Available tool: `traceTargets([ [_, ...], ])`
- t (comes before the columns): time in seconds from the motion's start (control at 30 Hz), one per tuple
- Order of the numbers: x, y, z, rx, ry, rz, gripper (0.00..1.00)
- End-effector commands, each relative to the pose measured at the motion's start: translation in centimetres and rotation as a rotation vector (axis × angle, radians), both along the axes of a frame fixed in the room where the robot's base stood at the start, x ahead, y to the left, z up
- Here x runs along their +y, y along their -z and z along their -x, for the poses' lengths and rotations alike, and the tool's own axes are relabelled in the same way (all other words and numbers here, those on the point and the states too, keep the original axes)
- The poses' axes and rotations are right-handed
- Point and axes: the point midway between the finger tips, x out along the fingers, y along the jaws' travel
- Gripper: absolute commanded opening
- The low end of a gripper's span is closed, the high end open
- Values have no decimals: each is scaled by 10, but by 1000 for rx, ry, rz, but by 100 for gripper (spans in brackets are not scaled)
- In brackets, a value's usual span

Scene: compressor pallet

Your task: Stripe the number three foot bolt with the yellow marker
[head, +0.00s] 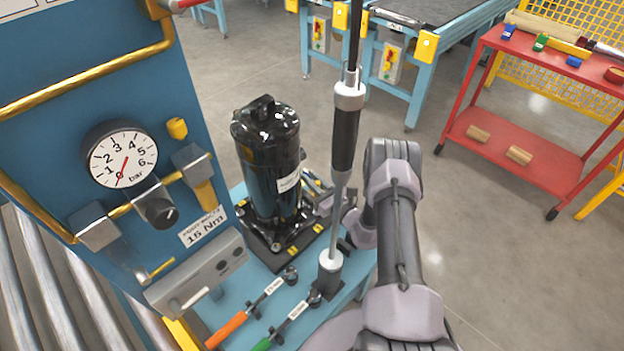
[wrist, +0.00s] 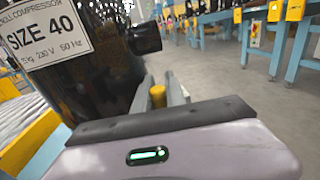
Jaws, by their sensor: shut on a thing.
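The black compressor (head: 270,160) stands upright on a dark base plate (head: 262,244) on the blue bench. My gripper (head: 322,203) is just right of the compressor, low near its base, partly hidden behind the hanging tool. In the wrist view my gripper (wrist: 164,94) is shut on the yellow marker (wrist: 158,97), whose end shows between the fingers. The compressor's dark body with its "SIZE 40" label (wrist: 45,32) fills the left of that view. Small yellow patches show on the base plate. I cannot read foot numbers, and the marker tip is hidden.
A hanging tool (head: 346,125) stands in front of my gripper, its lower end at the bench. Orange-handled (head: 230,327) and green-handled (head: 283,326) wrenches lie on the near bench. A blue gauge panel (head: 60,70) is left. A red cart (head: 540,60) stands right, beyond open floor.

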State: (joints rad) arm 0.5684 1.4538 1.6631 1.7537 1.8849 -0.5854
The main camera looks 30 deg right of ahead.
Motion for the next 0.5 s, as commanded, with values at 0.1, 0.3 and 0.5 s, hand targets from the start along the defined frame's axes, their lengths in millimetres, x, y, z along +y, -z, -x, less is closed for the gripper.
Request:
traceTargets([
  [0.1,0,1,0,0,0,0,0],
  [0.3,0,5,0,0,0,0,0],
  [0.5,0,9,0,0,0,0,0],
])
